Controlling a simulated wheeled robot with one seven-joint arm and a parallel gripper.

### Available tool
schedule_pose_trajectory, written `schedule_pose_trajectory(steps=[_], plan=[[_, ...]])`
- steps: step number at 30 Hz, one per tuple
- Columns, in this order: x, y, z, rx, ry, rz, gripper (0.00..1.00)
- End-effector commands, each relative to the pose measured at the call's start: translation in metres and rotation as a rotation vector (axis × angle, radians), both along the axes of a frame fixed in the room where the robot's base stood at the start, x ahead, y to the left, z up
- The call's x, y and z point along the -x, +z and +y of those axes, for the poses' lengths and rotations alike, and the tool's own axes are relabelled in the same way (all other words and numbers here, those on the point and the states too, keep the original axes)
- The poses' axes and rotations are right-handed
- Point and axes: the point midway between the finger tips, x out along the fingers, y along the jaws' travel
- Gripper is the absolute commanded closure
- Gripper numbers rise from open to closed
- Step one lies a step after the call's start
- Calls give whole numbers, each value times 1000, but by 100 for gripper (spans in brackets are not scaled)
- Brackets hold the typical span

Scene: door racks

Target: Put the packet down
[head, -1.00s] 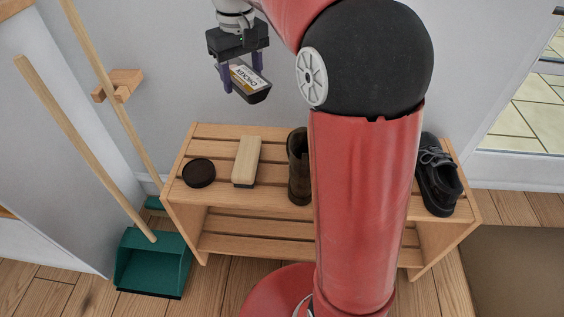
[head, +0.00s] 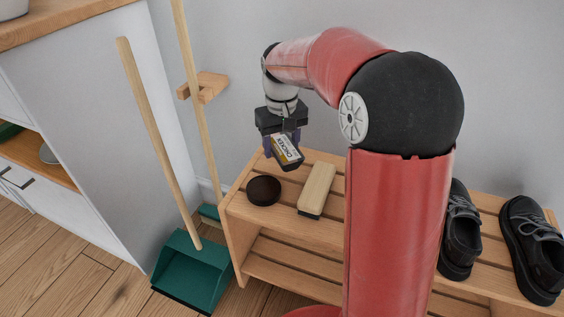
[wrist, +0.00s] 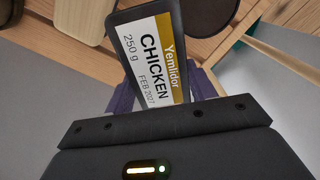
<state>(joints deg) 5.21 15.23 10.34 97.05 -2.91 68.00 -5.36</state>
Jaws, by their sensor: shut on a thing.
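The packet (head: 287,151) is a dark tray with a white and yellow label reading "CHICKEN". My gripper (head: 283,147) is shut on it and holds it tilted, near the back left part of the wooden shoe rack (head: 240,207). In the head view it appears just behind the round dark tin and the brush. In the wrist view the packet (wrist: 152,55) sits between the purple fingers, its label facing the camera. Whether its lower edge touches the rack cannot be told.
On the rack's top stand a round dark tin (head: 264,190), a wooden brush (head: 317,190) and a pair of black shoes (head: 531,245). A green dustpan (head: 190,272) and long wooden handles (head: 160,140) stand to the left. My arm hides the rack's middle.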

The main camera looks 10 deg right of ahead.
Motion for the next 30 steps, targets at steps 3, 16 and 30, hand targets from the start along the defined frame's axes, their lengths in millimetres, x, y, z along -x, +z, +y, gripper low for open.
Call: schedule_pose_trajectory(steps=[3,16,30], plan=[[0,-7,0,0,0,0,75],[0,-48,0,1,0,-2,75],[0,-51,0,0,0,0,23]])
